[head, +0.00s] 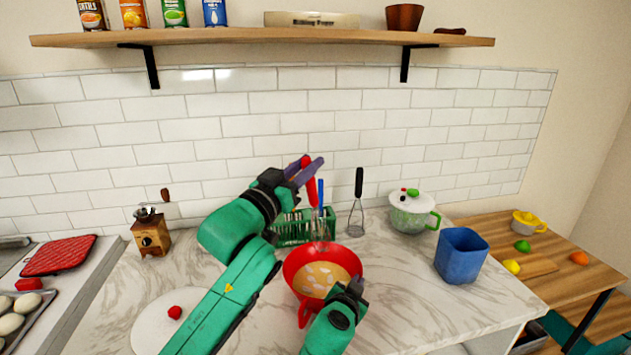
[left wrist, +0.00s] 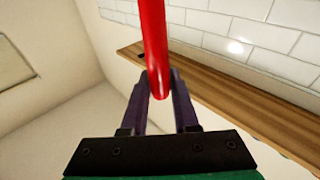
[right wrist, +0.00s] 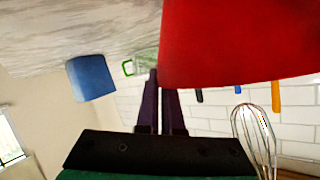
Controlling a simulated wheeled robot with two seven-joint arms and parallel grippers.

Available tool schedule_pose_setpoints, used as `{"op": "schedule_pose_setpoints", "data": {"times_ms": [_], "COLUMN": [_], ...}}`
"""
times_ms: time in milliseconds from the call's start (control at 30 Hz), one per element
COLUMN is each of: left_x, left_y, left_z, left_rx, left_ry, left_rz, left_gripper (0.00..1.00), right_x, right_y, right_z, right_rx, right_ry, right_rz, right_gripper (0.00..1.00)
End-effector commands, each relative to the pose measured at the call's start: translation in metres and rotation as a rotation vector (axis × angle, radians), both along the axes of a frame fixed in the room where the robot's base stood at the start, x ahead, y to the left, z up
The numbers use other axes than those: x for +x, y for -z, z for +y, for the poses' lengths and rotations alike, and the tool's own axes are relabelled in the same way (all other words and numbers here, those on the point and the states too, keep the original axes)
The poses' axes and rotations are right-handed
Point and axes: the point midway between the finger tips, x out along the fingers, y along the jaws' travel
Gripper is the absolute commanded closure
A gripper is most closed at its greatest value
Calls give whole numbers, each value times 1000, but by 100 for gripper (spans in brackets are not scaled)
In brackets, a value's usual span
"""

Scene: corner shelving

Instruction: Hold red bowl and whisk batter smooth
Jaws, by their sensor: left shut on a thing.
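The red bowl (head: 291,268) stands on the marble counter with pale, lumpy batter (head: 322,280) inside. My left gripper (head: 306,172) is shut on the red handle of a whisk (head: 312,193); the handle also shows between the fingers in the left wrist view (left wrist: 154,45). The whisk's wires hang down over the back of the bowl; whether they touch the batter I cannot tell. My right gripper (head: 350,290) is at the bowl's right front rim. In the right wrist view its fingers (right wrist: 158,85) are close together at the edge of the red bowl (right wrist: 235,45).
A lidded pot (head: 410,218) and blue container (head: 461,258) stand right. A coffee grinder (head: 151,235) and a white round board (head: 150,325) are left. A wooden shelf (head: 230,40) runs above.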

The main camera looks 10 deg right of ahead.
Motion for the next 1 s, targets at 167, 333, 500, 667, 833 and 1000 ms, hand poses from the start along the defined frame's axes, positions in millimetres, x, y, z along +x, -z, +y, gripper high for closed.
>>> {"op": "schedule_pose_setpoints", "data": {"times_ms": [167, 333, 500, 667, 833, 1000], "left_x": [-5, -10, -8, -6, -3, -2], "left_y": [17, 34, 52, 70, 88, 107], "left_z": [8, 15, 11, 8, 5, 2], "left_rx": [0, 0, 0, -2, -1, -1], "left_ry": [-2, -1, -1, -1, -1, -1], "left_rz": [1, 0, 0, 0, 1, -1], "left_gripper": [100, 100, 100, 100, 100, 100], "right_x": [0, 0, 0, 0, 0, 0], "right_y": [0, 0, 1, 1, 1, 1], "right_z": [0, 0, 0, 0, 0, 0], "right_rx": [0, 0, 0, 1, 0, 0], "right_ry": [1, 1, 1, 0, 1, 1], "right_rz": [1, 1, 1, 1, 1, 1], "right_gripper": [100, 100, 100, 100, 100, 100]}}
